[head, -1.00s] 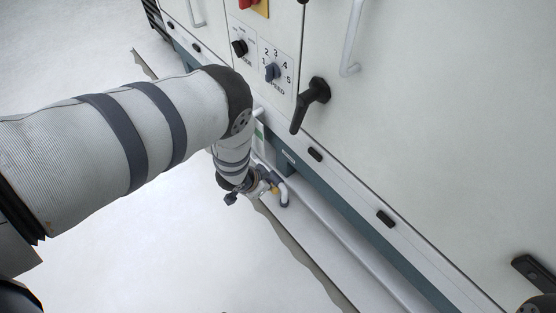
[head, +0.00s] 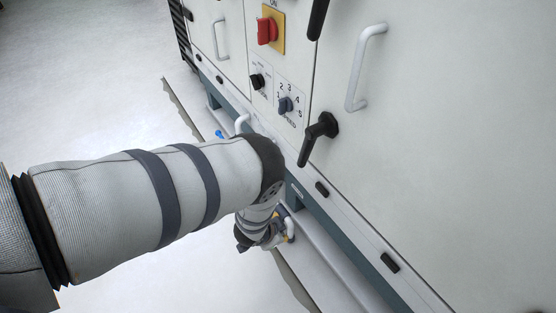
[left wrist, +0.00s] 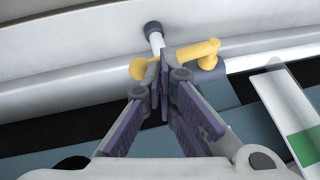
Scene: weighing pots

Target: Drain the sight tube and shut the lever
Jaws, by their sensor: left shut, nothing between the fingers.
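In the left wrist view a yellow lever (left wrist: 198,50) lies crosswise in front of a pale pipe. A short white stub with a dark end cap (left wrist: 152,28) rises beside it. My left gripper (left wrist: 162,75) is shut and empty, its fingertips close to the lever's left part; I cannot tell whether they touch. A white strip with a green patch (left wrist: 299,145) at the right may be the sight tube's gauge; no liquid level can be made out. In the head view my left gripper (head: 272,236) is low beside the cabinet base, partly hidden by its own wrist. My right gripper is out of view.
The white cabinet (head: 450,130) fills the right. It carries a black lever handle (head: 319,138), a speed knob (head: 285,104), a red switch (head: 267,30) and a white door handle (head: 362,65). A pale pipe (head: 330,262) runs along its base. Open floor lies left.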

